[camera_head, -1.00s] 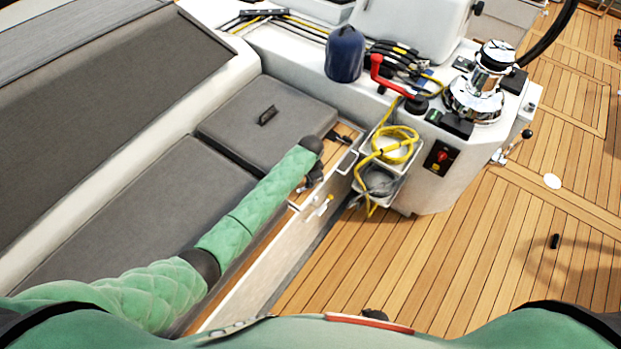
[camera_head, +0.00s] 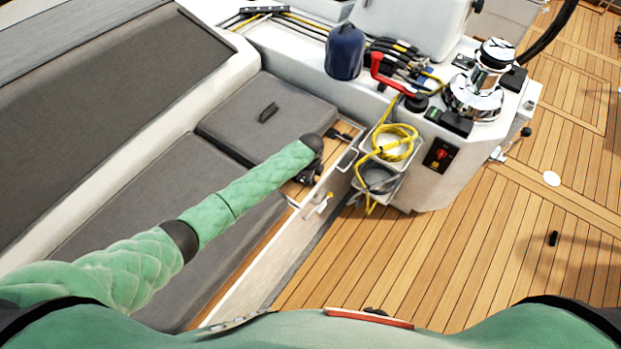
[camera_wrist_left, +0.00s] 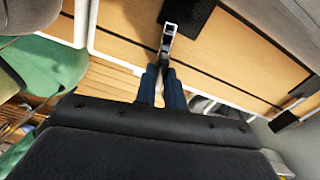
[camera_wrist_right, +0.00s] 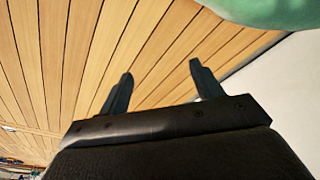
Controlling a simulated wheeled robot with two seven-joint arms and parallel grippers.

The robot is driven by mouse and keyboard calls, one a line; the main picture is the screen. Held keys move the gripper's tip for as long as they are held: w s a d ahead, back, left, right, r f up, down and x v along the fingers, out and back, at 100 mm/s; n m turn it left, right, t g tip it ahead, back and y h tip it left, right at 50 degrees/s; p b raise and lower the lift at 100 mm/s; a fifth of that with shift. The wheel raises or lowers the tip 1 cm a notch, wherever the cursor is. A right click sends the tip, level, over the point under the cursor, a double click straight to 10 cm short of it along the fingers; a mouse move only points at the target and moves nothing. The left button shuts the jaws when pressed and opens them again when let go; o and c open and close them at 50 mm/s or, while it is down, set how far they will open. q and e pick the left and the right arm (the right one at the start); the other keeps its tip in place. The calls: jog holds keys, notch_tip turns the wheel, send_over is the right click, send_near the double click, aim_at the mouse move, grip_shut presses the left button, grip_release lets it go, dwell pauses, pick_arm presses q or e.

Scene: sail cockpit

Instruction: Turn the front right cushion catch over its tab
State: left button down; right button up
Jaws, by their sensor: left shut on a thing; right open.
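In the left wrist view my left gripper (camera_wrist_left: 163,78) is shut on a small cushion catch (camera_wrist_left: 168,34), a narrow dark and metal piece. A dark patch lies beside the catch's far end on the wood; I cannot tell whether it is the tab. In the head view my left gripper (camera_head: 310,174) is at the front edge of the grey cushion (camera_head: 240,118), largely hidden by my wrist. A second dark catch (camera_head: 340,135) lies farther along that edge and seems to show in the left wrist view (camera_wrist_left: 292,112). My right gripper (camera_wrist_right: 158,82) is open and empty above the deck.
A second grey cushion (camera_head: 150,215) lies nearer on the bench. Open bins (camera_head: 382,182) with a coiled yellow rope (camera_head: 397,142) hang on the console just right of my left gripper. A red-handled lever (camera_head: 377,66) and a chrome winch (camera_head: 478,85) stand above.

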pick_arm(q)
jog(key=shift+m, duration=1.1)
jog(key=c, duration=1.5)
grip_release()
pick_arm(e)
jog(key=shift+a+r, duration=0.35)
jog(key=shift+r, duration=0.15)
pick_arm(q)
jog(key=shift+r, duration=0.1)
pick_arm(e)
jog(key=shift+d, duration=0.1)
